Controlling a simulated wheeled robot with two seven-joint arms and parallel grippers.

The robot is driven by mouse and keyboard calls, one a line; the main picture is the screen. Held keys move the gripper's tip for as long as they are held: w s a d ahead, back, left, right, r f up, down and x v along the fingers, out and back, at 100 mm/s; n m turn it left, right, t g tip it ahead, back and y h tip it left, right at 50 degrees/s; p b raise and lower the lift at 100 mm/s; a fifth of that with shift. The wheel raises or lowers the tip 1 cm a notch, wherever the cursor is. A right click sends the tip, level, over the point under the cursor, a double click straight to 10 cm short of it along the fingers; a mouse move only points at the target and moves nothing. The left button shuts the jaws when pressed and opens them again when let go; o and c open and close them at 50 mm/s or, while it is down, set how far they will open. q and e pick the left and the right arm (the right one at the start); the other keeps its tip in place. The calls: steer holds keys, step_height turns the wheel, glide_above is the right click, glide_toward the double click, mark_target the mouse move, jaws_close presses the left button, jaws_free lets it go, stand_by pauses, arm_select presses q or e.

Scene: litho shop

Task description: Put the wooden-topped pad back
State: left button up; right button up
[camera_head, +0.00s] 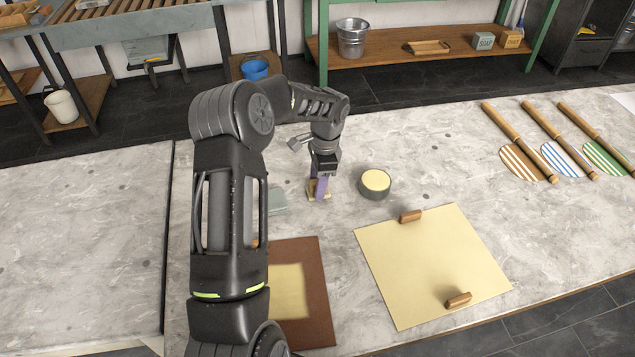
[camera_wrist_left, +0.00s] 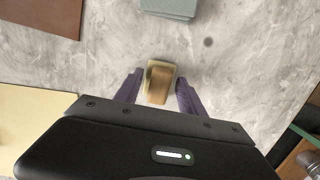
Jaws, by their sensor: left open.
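The wooden-topped pad (camera_wrist_left: 159,84) has a brown wooden top on a pale base. It rests on the marble-like table, between the two purple fingers of my left gripper (camera_wrist_left: 159,80) in the left wrist view. Those fingers stand apart, with a visible gap on each side of the pad. In the head view my left gripper (camera_head: 318,188) points down over the pad, which is mostly hidden; part of its pale base (camera_head: 312,197) shows at the fingertips. My right gripper is in neither view.
A grey-green block (camera_head: 277,201) lies left of the pad and a round tin with a cream top (camera_head: 375,184) right of it. Nearer are a brown board (camera_head: 318,318) and a cream sheet (camera_head: 405,270) with two wooden blocks. Several wooden-handled striped paddles (camera_head: 520,162) lie far right.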

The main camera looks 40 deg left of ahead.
arm_select(q)
step_height(320, 180, up, 12)
steer(key=w+b, duration=0.1)
steer(key=shift+d+r, duration=0.15)
steer(key=shift+d, duration=0.3)
stand_by(0.8)
